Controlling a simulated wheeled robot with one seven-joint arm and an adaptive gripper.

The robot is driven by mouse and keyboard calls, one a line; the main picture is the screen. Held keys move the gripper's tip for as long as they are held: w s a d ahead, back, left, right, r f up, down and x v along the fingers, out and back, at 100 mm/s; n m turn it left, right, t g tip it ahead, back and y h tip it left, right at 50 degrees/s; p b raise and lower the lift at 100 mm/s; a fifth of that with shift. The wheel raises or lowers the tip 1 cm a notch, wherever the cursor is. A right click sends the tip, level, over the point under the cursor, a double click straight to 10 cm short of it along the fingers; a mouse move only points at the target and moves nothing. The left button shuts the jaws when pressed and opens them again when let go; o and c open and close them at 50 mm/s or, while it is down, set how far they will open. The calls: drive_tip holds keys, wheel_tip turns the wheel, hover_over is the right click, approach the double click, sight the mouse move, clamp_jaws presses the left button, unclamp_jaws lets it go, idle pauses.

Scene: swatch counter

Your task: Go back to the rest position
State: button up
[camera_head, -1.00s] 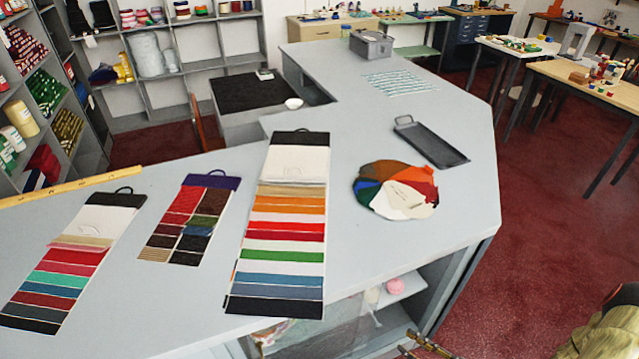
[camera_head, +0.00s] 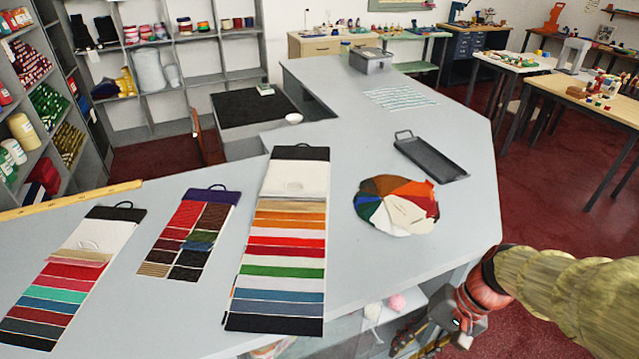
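My gripper (camera_head: 412,342) is at the lower right, in front of the counter's open shelf and below the level of the counter top. Its dark fingers point down and to the left, and they look spread with a gap between them. I see nothing held in it. My arm comes in from the right edge. The grey counter (camera_head: 350,130) holds three swatch cards: a long striped one (camera_head: 280,250), a small purple-topped one (camera_head: 190,235) and a striped one at the left (camera_head: 75,270).
A round colour fan (camera_head: 397,205) and a dark tray (camera_head: 430,156) lie near the counter's right edge. A yellow ruler (camera_head: 70,200) lies along the left edge. A grey box (camera_head: 370,60) stands at the back. Red floor (camera_head: 545,190) is open at the right.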

wheel_tip(320, 180, up, 14)
drive_tip(key=s+n+t+h, duration=0.2)
drive_tip(key=n+t+h, duration=0.3)
drive_tip(key=t, duration=0.1)
drive_tip(key=shift+d+r, duration=0.15)
drive_tip(key=shift+d, duration=0.2)
